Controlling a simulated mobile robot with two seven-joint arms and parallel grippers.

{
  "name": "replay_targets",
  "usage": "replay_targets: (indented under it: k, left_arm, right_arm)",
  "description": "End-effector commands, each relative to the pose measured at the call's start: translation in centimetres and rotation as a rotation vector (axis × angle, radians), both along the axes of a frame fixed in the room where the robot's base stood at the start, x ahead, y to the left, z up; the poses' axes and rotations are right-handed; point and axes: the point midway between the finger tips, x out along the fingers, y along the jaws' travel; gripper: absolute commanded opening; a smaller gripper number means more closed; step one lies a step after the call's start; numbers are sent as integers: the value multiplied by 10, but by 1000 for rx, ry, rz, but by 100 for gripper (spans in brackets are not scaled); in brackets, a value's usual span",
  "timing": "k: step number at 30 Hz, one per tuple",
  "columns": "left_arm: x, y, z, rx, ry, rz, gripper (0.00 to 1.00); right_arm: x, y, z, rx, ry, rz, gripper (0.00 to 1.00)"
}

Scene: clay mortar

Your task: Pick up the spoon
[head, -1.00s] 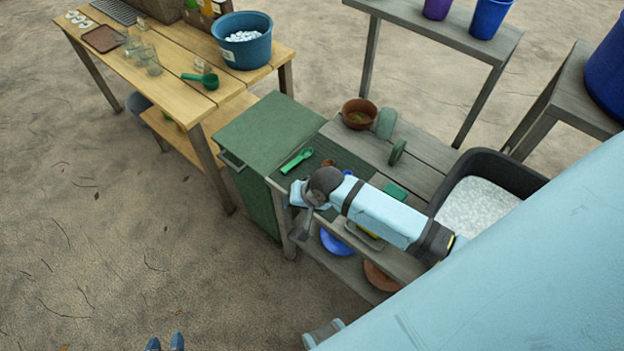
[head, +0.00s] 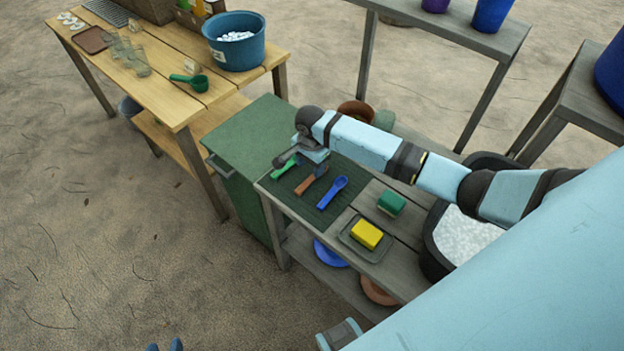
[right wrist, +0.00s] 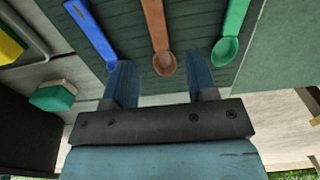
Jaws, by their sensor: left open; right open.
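Three spoons lie side by side on a dark green ridged mat (head: 330,209) on the grey bench: a green spoon (head: 283,170), a brown spoon (head: 306,184) and a blue spoon (head: 332,192). My right gripper (head: 303,165) is above the mat at the green and brown spoons, partly covering them. In the right wrist view, the open right gripper (right wrist: 161,75) has the brown spoon's bowl (right wrist: 164,63) between its fingers in the picture; contact cannot be told. The blue spoon (right wrist: 92,35) and green spoon (right wrist: 231,35) flank it. My left gripper (head: 164,346) is open at the bottom edge, empty.
A yellow sponge (head: 366,233) lies on a grey tray (head: 348,241), with a green sponge (head: 391,203) nearby. A green cabinet (head: 240,135) adjoins the bench on the left. A black tub (head: 437,258) of white pebbles stands right. A wooden table (head: 150,93) holds a green scoop (head: 195,82).

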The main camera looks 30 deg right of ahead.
Motion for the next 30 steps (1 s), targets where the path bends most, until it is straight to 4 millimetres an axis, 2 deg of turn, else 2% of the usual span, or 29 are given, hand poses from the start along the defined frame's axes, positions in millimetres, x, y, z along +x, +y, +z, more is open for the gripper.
replay_targets:
  k: [5, 12, 15, 23, 30]
  left_arm:
    - [0, -1, 0, -2, 1, 0, 43]
    - [0, -2, -3, -5, 4, 0, 43]
    - [0, -2, -4, -6, 6, 1, 43]
    - [0, -3, -3, -6, 6, 1, 43]
    - [1, -2, -3, -6, 5, 1, 43]
  right_arm:
    - [-1, 1, -12, 0, 1, 1, 52]
    - [-2, 4, -47, -1, 1, 1, 52]
    - [-2, 4, -56, -1, 0, 1, 52]
    - [-2, 4, -58, -1, -1, 2, 52]
    - [-3, 4, -58, -1, -1, 2, 0]
